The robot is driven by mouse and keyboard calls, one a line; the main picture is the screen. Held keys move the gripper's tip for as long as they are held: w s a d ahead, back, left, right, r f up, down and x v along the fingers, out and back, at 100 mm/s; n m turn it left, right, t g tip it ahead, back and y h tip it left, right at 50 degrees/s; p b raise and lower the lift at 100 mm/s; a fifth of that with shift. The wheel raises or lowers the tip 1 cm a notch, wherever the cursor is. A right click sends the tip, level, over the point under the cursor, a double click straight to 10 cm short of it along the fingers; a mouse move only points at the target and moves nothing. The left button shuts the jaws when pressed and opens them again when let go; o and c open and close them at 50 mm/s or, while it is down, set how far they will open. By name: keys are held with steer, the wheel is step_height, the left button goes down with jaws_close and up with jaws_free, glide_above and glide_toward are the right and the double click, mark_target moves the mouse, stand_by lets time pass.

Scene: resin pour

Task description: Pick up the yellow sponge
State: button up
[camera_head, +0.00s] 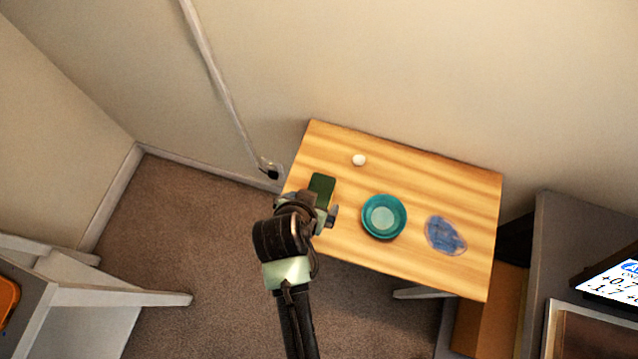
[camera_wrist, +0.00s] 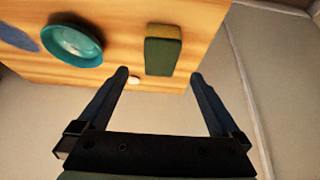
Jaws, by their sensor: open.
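The sponge (camera_head: 322,187) lies on the wooden table near its left edge, and its dark green face shows in the head view. In the wrist view the sponge (camera_wrist: 163,50) is a block with a dark green side and a thin yellow-olive layer. My gripper (camera_head: 321,213) is at the table's left side, close by the sponge, and hides part of it. In the wrist view my gripper's (camera_wrist: 159,76) two fingers are spread wide with nothing between them. The sponge appears beyond the fingertips, roughly in line with the gap.
A teal bowl (camera_head: 384,216) stands right of the sponge on the wooden table (camera_head: 430,172). A small white ball-like thing (camera_head: 359,160) lies behind it. A flat blue patch or dish (camera_head: 445,235) lies further right. A wall is behind the table; a grey cabinet (camera_head: 575,245) stands right.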

mark_target(319, 193)
steer(key=shift+x, duration=4.75)
steer(key=shift+w+r, duration=0.1)
steer(key=shift+w, duration=0.05)
steer(key=c, duration=1.3)
steer(key=shift+r, duration=5.05)
